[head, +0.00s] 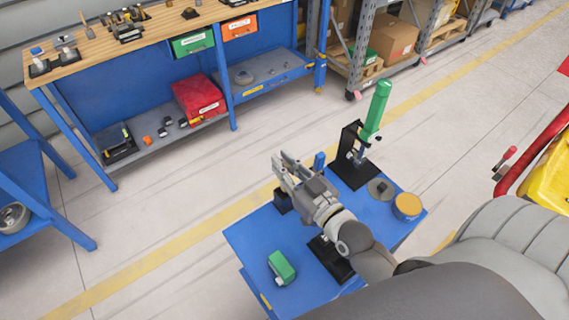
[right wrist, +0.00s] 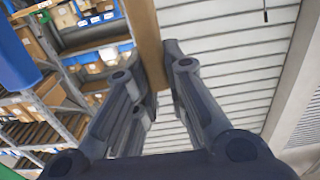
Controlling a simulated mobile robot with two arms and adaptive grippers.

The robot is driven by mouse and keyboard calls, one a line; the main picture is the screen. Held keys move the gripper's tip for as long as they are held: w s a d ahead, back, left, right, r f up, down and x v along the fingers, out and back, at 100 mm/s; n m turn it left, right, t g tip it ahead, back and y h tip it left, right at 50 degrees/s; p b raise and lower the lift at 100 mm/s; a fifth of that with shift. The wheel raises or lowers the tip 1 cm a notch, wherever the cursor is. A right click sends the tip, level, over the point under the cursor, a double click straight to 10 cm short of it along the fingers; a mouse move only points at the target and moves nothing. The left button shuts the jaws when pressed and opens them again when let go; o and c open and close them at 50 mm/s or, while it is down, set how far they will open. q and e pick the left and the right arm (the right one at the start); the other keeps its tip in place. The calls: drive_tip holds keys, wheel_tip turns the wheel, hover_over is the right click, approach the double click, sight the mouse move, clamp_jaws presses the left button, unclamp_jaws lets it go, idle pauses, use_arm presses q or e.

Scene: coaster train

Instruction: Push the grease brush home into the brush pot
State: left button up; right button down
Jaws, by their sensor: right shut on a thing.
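My right gripper (head: 283,168) is over the blue cart top, with its fingers reaching toward the far left. In the right wrist view its fingers (right wrist: 155,92) are closed on a tan bar, which I take to be the grease brush's handle (right wrist: 149,42). I cannot make out the brush in the head view. A small black block-like holder, apparently the brush pot (head: 282,202), stands at the cart's far edge just below the fingertips. Its opening is hidden, so I cannot tell whether the brush is in it. My left gripper is out of view.
The blue cart (head: 255,240) also carries a green block (head: 281,268), a black press stand with a green handle (head: 377,108), a grey disc (head: 381,188) and an orange-topped tin (head: 407,205). A workbench (head: 150,35) stands across open floor.

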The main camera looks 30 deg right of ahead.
drive_tip(key=shift+f+b, duration=0.85)
drive_tip(key=shift+f, duration=0.45)
drive_tip(key=c, duration=0.6)
unclamp_jaws()
drive_tip(key=shift+s, duration=0.1)
drive_tip(key=s+d+p, duration=0.1)
drive_tip(key=s, duration=0.5)
drive_tip(key=shift+s+p, duration=0.3)
drive_tip(key=shift+s, duration=0.1)
idle(0.9)
